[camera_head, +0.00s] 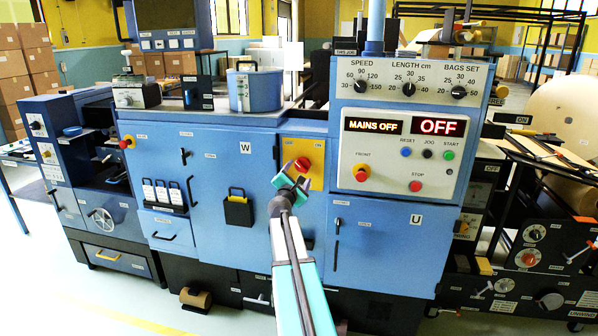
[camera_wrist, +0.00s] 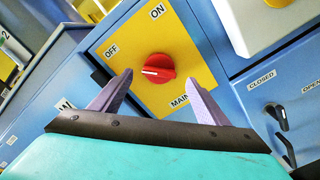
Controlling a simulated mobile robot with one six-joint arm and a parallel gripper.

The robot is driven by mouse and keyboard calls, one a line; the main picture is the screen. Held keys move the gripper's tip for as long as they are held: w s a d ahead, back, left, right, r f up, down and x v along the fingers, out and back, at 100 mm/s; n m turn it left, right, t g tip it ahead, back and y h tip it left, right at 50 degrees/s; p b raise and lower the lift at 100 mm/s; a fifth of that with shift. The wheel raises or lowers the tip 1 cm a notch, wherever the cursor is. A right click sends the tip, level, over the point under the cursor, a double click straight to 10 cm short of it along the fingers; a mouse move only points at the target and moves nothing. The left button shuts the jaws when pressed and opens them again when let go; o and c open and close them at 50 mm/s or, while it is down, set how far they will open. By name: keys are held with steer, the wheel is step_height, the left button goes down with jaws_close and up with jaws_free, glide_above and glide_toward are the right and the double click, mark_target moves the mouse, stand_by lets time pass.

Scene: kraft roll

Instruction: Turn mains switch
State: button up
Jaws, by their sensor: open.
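The mains switch is a red rotary knob (camera_wrist: 157,69) on a yellow plate (camera_wrist: 130,36) marked ON, OFF and MAINS. Its white mark points to the OFF side in the wrist view. In the head view the red knob (camera_head: 303,164) shows on the blue machine front, just above my gripper (camera_head: 296,187). A display (camera_head: 373,126) beside it reads MAINS OFF, and another (camera_head: 438,127) reads OFF. In the wrist view my gripper (camera_wrist: 160,78) is open and empty, with its fingertips framing the knob's lower part. Whether they touch it, I cannot tell.
A white control panel (camera_head: 404,155) with dials and buttons juts out right of the plate. A black pocket (camera_head: 238,210) is on the front to the left. Small black latches (camera_wrist: 281,118) marked CLOSED and OPEN sit lower right in the wrist view. Floor is clear at front left.

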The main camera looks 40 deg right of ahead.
mark_target(302, 168)
steer(key=shift+x, duration=1.85)
